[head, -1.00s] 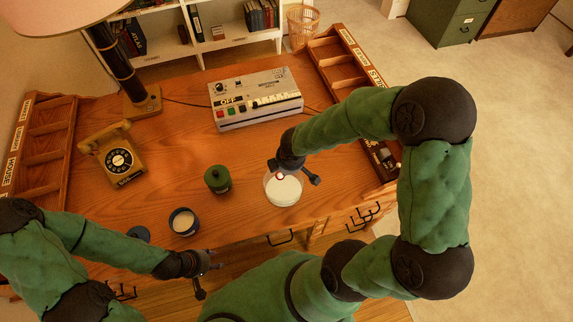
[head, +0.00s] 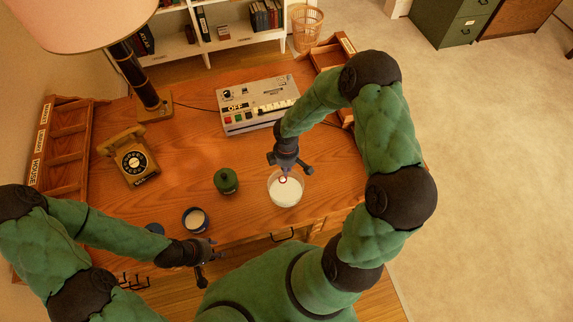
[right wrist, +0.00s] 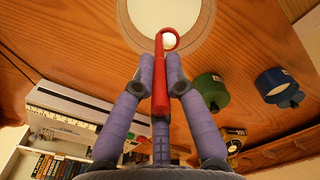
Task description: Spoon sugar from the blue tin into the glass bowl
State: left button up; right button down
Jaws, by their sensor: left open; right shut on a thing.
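The glass bowl (head: 286,191), with white contents, stands on the desk right of centre; it also shows at the top of the right wrist view (right wrist: 204,28). My right gripper (head: 284,172) is shut on a red spoon (right wrist: 160,85) above the bowl. The spoon's round end overlaps the bowl in the right wrist view, with something white inside its rim. The blue tin (head: 187,225), open and holding white sugar, stands near the desk's front edge; it also shows in the right wrist view (right wrist: 270,84). My left gripper (head: 209,251) is open and empty in front of the tin.
A green lidded canister (head: 226,181) stands between tin and bowl. A dark blue disc (head: 155,229) lies left of the tin. A telephone (head: 134,160), lamp (head: 133,75) and grey console (head: 258,103) stand farther back. The desk's middle (head: 190,160) is clear.

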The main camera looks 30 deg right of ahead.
dwell(0.6)
jog(key=h+b, duration=0.1)
jog(key=b, duration=0.2)
jog(key=s+a+h+b, duration=0.1)
jog(key=b, duration=0.2)
jog(key=shift+s+f+b, duration=0.2)
jog(key=shift+f+b, duration=0.05)
jog(key=shift+b, duration=0.15)
jog(key=shift+a+r+h+b, duration=0.2)
jog(key=shift+h+b, duration=0.15)
jog(key=shift+h, duration=0.25)
